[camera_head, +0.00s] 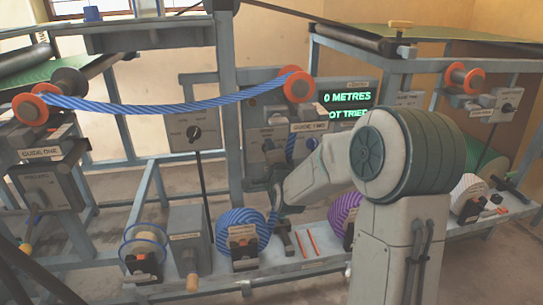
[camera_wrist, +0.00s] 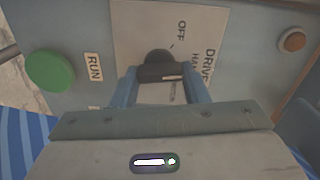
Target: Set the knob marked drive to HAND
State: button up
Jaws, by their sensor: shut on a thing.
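The knob marked DRIVE (camera_wrist: 157,57) is a dark round knob with a raised bar, on a pale plate in the wrist view. My gripper (camera_wrist: 161,75) has its two blue fingers on either side of the bar and is shut on it. OFF is printed above the knob in the picture. DRIVE stands to the right, and the word HAND is partly hidden by a finger. A light mark shows on the bar's right part; I cannot tell for sure which word it points to. In the head view my gripper (camera_head: 277,190) is low at the machine's middle, and my arm hides the knob.
A green button (camera_wrist: 50,70) labelled RUN is left of the plate, and an orange button (camera_wrist: 292,39) is at the right. In the head view, a blue striped roll (camera_head: 240,228) stands close by my gripper. A display (camera_head: 345,105) shows green text above.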

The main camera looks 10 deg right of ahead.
jog(key=shift+f+m, duration=0.1)
jog(key=shift+m, duration=0.5)
jog(key=o, duration=1)
jog(key=shift+s+b, duration=0.6)
jog(key=shift+s, duration=6.3)
